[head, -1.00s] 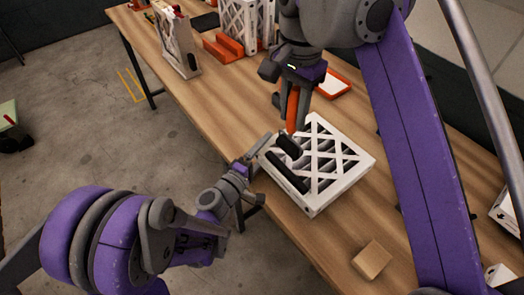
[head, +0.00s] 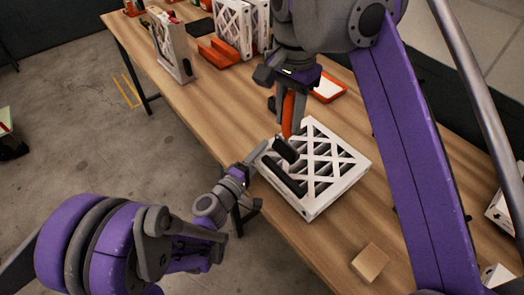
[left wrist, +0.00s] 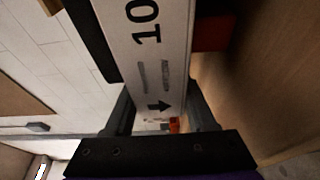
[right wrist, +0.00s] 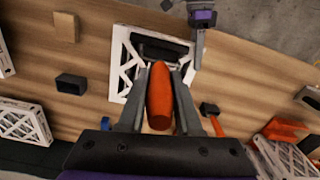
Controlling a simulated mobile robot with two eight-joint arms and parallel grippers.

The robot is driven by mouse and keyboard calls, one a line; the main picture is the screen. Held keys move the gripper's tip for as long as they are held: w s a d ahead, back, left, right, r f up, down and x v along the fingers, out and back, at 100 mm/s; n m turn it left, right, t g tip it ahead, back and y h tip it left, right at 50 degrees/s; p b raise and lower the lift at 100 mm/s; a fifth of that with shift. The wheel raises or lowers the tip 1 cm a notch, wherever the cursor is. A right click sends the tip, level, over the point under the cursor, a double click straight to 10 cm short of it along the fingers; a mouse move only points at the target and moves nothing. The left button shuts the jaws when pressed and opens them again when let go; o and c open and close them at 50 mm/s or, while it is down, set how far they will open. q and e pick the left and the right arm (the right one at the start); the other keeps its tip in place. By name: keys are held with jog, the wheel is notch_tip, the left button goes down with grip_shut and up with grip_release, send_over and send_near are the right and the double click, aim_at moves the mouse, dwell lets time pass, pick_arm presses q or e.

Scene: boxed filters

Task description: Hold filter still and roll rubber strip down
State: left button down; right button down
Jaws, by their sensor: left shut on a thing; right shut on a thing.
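The white filter (head: 341,178) lies flat on the table with its lattice face up. A black rubber strip (head: 289,181) runs along its left edge. My left gripper (head: 256,158) is shut on the filter's left side; the left wrist view shows the printed side wall (left wrist: 150,70) between its fingers. My right gripper (head: 287,110) is shut on the orange handle (right wrist: 159,95) of a roller. The roller's black head (head: 286,150) is at the far end of the strip; I cannot tell whether it touches. The fingers and handle hide part of the filter in the right wrist view.
A small cardboard-coloured block (head: 370,262) sits at the near table edge. An orange-rimmed tray (head: 328,88) lies behind the filter. More upright filters (head: 234,28) and an orange holder (head: 219,51) stand at the far end.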

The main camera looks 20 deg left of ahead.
aim_at(286, 142)
jog(key=shift+f, duration=0.1)
jog(key=shift+f, duration=3.15)
jog(key=shift+f, duration=0.4)
jog(key=shift+r, duration=3.4)
jog(key=shift+f, duration=0.15)
jog(key=shift+f, duration=2.85)
jog(key=shift+f, duration=0.55)
jog(key=shift+r, duration=3.55)
